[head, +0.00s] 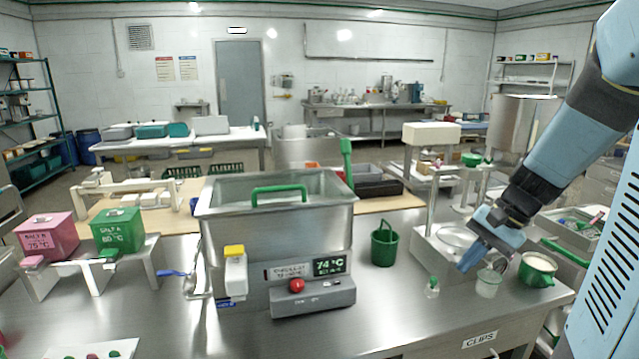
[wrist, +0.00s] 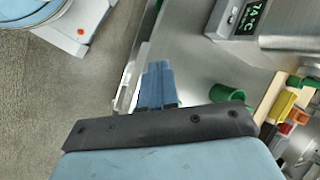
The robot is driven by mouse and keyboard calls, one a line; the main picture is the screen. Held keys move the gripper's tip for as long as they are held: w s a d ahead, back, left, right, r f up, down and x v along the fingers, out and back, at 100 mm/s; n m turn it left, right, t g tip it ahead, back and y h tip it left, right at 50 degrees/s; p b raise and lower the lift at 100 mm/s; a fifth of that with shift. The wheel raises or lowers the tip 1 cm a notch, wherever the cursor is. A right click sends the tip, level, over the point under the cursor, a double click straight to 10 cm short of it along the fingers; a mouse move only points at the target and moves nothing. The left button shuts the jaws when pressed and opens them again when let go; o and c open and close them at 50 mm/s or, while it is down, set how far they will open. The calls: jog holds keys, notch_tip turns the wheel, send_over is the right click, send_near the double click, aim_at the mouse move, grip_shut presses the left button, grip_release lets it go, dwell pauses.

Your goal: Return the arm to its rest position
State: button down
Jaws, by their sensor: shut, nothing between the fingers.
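My arm (head: 570,140) reaches in from the right edge of the head view and slopes down to the left. My gripper (head: 468,265) is shut and empty, above the right part of the steel bench, close to a clear beaker (head: 488,284) and a small clear bottle (head: 432,288). I cannot tell whether it touches the beaker. In the wrist view the blue fingers (wrist: 156,72) are together, with nothing between them.
A steel tank with a green handle (head: 278,188) and a 74 °C display (head: 329,266) stands mid-bench. A green bucket (head: 384,243), a green pot (head: 537,270) and a dosing stand (head: 431,180) are near my gripper. Pink (head: 47,237) and green boxes (head: 117,230) stand left. Bare bench lies in front.

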jog(key=s+a+r+n+t+h, duration=0.4)
jog(key=s+r+n, duration=0.4)
jog(key=s+r, duration=0.2)
jog(key=shift+s+a+r+t+h, duration=0.35)
jog(key=shift+s+a+h, duration=0.4)
jog(key=shift+a, duration=0.35)
